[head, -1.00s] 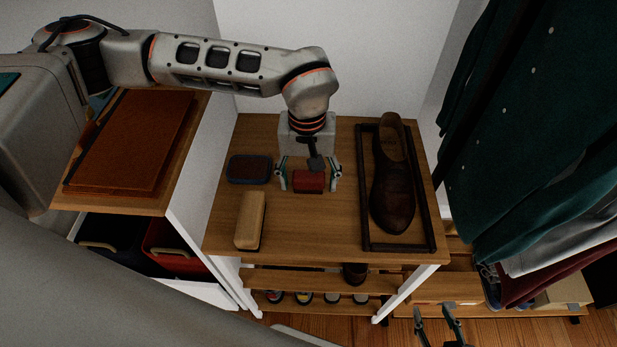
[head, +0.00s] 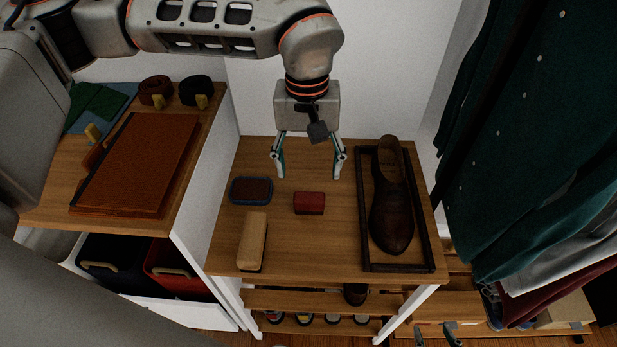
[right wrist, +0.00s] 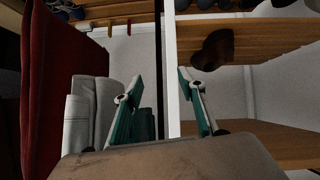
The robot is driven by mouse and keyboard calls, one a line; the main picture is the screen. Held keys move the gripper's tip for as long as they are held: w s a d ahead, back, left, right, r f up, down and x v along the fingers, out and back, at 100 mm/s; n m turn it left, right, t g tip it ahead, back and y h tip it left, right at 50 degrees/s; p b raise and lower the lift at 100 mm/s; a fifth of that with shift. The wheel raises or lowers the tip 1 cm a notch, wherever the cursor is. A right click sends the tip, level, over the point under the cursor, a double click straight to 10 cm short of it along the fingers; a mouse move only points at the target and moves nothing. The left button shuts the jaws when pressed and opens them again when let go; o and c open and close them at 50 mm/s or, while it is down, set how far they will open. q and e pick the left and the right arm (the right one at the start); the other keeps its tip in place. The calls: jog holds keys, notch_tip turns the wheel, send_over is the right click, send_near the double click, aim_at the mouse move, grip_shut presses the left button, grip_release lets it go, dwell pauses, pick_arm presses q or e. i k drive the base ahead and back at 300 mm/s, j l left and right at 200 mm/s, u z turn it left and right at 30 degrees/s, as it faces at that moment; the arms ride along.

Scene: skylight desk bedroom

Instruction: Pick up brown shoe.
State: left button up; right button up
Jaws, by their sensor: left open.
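A dark brown shoe (head: 392,215) lies in a dark-framed tray (head: 367,255) on the right of the wooden table top. Part of another brown shoe (head: 355,294) shows on the shelf below, and a brown shoe on a shelf shows in the right wrist view (right wrist: 213,50). My left gripper (head: 308,176) is open and empty above the table, behind a small red block (head: 309,203) in the picture and left of the tray. My right gripper (head: 435,334) is low at the bottom edge; in the right wrist view its fingers (right wrist: 158,74) are apart with nothing between them.
A blue-rimmed tin (head: 251,190) and a tan brush (head: 252,240) are on the table's left. A side shelf holds a brown folder (head: 140,165) and two rolled belts (head: 195,90). Hanging clothes (head: 530,150) crowd the right side.

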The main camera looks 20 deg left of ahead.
aim_at(391, 222)
jog(key=k, duration=1)
